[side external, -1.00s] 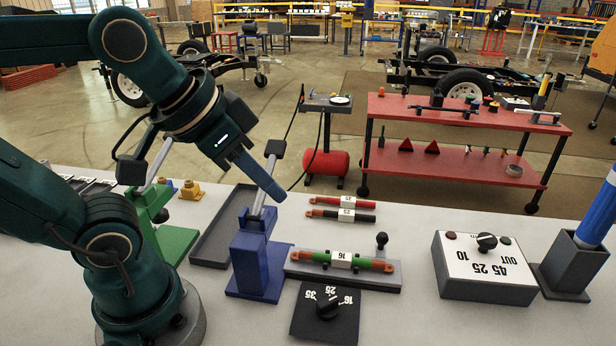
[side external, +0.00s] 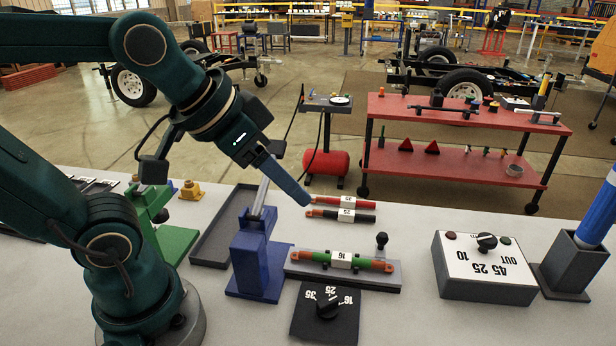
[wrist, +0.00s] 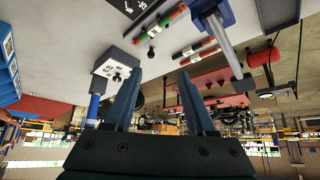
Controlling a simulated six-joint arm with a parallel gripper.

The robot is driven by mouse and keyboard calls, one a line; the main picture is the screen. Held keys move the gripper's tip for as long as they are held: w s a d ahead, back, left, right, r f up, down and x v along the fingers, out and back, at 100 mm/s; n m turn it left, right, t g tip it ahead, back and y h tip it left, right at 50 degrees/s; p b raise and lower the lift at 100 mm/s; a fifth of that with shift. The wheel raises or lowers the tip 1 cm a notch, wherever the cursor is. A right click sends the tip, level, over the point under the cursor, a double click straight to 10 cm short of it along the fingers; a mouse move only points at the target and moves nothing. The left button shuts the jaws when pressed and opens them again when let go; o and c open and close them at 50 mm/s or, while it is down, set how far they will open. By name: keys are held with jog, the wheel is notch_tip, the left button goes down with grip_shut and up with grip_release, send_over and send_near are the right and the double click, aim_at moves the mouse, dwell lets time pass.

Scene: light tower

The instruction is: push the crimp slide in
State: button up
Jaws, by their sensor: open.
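A grey fixture (side external: 300,268) on the bench holds a red-and-green cable piece (side external: 318,257) with a white "16" tag. A short black ball knob (side external: 382,240) stands at its right back end; I cannot tell for sure whether this is the crimp slide. In the wrist view the knob (wrist: 151,52) and the cable piece (wrist: 168,22) lie beyond the fingers. My gripper (side external: 306,201) is above and behind the fixture, tilted downward, apart from it. In the wrist view my gripper (wrist: 160,75) has two blue fingers spread apart with nothing between them.
A blue lever press (side external: 257,262) stands left of the fixture, its lever up close to my gripper. Two tagged cables (side external: 345,209) lie behind the fixture. A black dial plate (side external: 318,330) is in front, a white dial box (side external: 485,262) to the right. Bench is clear between fixture and box.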

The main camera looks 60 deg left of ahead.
jog(key=w, duration=0.8)
jog(key=m+g, duration=0.1)
send_near(384, 234)
notch_tip(384, 234, up, 2)
jog(key=w, duration=0.2)
jog(key=shift+g, duration=0.8)
jog(key=shift+s+f+x, duration=0.1)
jog(key=shift+s+x, duration=0.1)
jog(key=shift+x, duration=1.4)
jog(key=shift+s+f+x, duration=0.1)
jog(key=shift+s+x, duration=0.05)
jog(key=shift+x, duration=1.4)
jog(key=shift+s+x, duration=0.2)
jog(key=shift+x, duration=1.4)
grip_shut()
jog(key=shift+h, duration=0.3)
